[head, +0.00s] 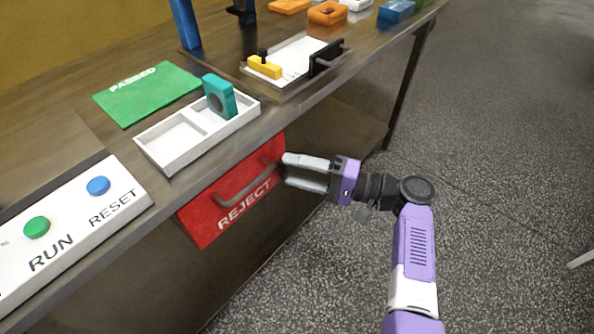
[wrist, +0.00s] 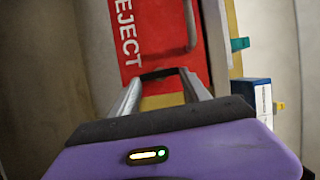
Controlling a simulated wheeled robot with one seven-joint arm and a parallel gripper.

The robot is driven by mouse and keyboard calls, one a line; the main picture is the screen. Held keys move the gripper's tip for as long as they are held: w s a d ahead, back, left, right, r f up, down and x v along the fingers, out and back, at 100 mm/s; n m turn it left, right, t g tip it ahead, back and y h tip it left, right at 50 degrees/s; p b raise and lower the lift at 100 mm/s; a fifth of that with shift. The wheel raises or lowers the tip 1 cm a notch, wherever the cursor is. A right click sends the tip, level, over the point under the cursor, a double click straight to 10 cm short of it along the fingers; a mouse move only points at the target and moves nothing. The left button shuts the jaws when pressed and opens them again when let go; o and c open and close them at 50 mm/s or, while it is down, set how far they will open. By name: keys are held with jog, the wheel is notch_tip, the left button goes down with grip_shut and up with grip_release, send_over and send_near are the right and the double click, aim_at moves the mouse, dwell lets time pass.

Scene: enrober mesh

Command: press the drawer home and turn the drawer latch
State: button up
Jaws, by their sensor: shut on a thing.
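The red drawer front marked REJECT (head: 232,205) is under the bench top, with a grey bar handle (head: 243,183); no gap around it is clear. It also shows in the wrist view (wrist: 128,60). My gripper (head: 285,172) is at the drawer's right end. In the wrist view my gripper (wrist: 162,76) has its fingers either side of a dark bar with yellow behind, which seems to be the drawer latch (wrist: 163,74). The fingers are spaced apart with this between them. The handle lies beyond the tips, outside the fingers. The latch is mostly hidden in the head view.
The bench top above holds a white tray (head: 168,168) with a teal part (head: 219,97), a green PASSED mat (head: 145,92) and a white plate with a yellow clamp (head: 264,68). A RUN/RESET panel (head: 70,231) is at left.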

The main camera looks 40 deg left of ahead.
dwell(0.4)
jog(key=o, duration=1.4)
jog(key=shift+v, duration=3.95)
